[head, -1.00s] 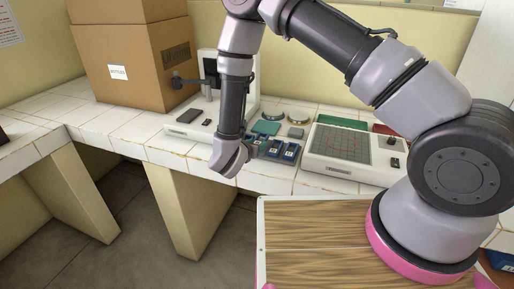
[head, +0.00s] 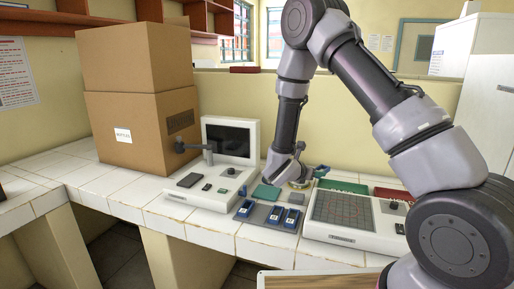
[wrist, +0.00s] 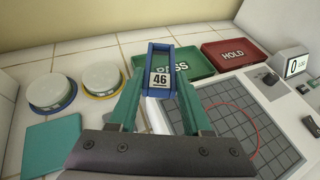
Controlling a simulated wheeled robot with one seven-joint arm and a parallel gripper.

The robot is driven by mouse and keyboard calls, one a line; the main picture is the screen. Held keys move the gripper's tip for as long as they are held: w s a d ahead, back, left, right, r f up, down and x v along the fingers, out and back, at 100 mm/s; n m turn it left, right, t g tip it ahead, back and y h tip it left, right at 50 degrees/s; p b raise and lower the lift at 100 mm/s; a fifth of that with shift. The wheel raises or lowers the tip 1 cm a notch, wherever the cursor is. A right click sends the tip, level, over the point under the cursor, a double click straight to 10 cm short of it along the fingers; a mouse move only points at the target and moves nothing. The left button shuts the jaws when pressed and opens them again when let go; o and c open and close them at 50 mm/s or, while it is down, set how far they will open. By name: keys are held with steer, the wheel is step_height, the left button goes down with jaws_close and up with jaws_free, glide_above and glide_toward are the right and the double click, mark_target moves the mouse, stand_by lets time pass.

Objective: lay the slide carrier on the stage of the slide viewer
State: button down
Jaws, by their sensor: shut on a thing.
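My gripper (wrist: 159,92) is shut on a blue slide carrier (wrist: 160,62) with a white label reading 46, held between its green fingers. In the head view my gripper (head: 318,172) is over the bench behind the carrier rack, and the held carrier is hard to make out there. The slide viewer (head: 208,196) appears to be the white device with a dark screen, at the left. A dark flat plate (head: 190,180) on its base may be its stage, and it is empty. My gripper is to the right of this device, apart from it.
More blue carriers (head: 276,214) sit in a grey rack (head: 262,211) right of the viewer. A white device with a gridded plate (head: 343,209) stands further right. Green (wrist: 187,66) and red (wrist: 236,53) trays and two round dishes (wrist: 48,90) lie behind. Cardboard boxes (head: 140,120) stand left.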

steer(key=shift+m+g+h, duration=0.5)
steer(key=shift+m+g, duration=0.2)
steer(key=d, duration=0.7)
steer(key=shift+w+r, duration=0.35)
steer(key=shift+r, duration=0.05)
steer(key=s+a+f+n+t+y, duration=0.1)
steer(key=a+n, duration=0.1)
steer(key=a, duration=0.5)
steer(key=s+a+f+n+t+y, duration=0.1)
steer(key=s+a, duration=0.1)
steer(key=a, duration=0.5)
steer(key=n+t+y, duration=0.2)
steer(key=n+y, duration=0.1)
glide_above(257, 220)
steer(key=shift+f, duration=0.45)
steer(key=shift+f, duration=0.1)
steer(key=shift+y, duration=0.3)
step_height(257, 220, down, 10)
steer(key=shift+r, duration=0.25)
steer(key=shift+f, duration=0.1)
steer(key=shift+c, duration=1.7)
jaws_free()
steer(key=shift+f, duration=0.1)
